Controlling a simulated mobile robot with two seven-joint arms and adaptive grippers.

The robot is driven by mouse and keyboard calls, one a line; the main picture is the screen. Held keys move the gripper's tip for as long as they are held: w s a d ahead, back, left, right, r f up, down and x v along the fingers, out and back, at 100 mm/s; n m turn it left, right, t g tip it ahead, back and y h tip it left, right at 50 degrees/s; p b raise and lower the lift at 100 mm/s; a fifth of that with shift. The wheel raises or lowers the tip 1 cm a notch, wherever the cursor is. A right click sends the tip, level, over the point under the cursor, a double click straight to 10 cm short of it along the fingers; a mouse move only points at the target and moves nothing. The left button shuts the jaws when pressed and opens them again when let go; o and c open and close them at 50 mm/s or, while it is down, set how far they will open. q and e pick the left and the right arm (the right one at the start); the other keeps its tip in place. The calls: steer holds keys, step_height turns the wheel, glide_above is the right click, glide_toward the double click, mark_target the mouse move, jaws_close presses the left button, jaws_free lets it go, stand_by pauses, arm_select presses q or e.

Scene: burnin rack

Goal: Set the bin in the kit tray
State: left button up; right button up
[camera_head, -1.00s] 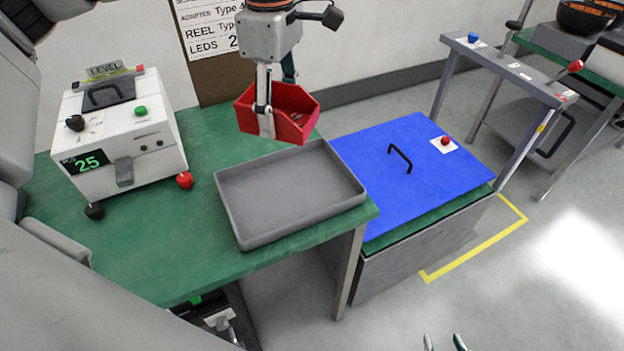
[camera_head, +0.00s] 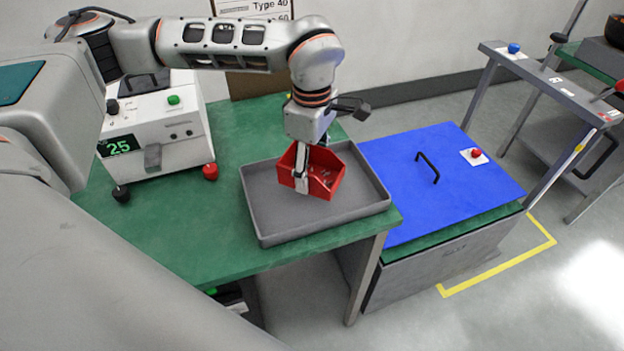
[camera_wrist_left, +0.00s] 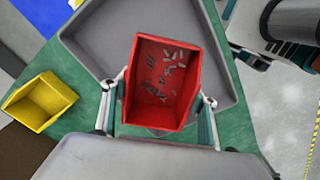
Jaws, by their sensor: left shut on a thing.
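The red bin (camera_head: 324,176), with small loose pieces inside, is held by my left gripper (camera_head: 301,184) over the grey kit tray (camera_head: 268,222). The gripper is shut on the bin's wall. In the head view the bin appears within the tray's outline, toward its back. I cannot tell whether it touches the tray floor. In the left wrist view the bin (camera_wrist_left: 160,85) lies between the fingers, its open top facing the camera, with the tray (camera_wrist_left: 100,42) beyond it. My right gripper is not clearly seen in either view.
A white box device (camera_head: 160,140) with a display reading 25 stands left of the tray on the green table (camera_head: 170,235). A blue panel (camera_head: 400,200) with a black handle lies to the right. The left wrist view also shows a yellow bin (camera_wrist_left: 42,102).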

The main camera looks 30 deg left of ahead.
arm_select(q)
steer(key=shift+f, duration=2.05)
steer(key=shift+f, duration=0.1)
steer(key=o, duration=1.2)
steer(key=shift+o, duration=0.2)
step_height(320, 180, up, 12)
steer(key=shift+s, duration=0.1)
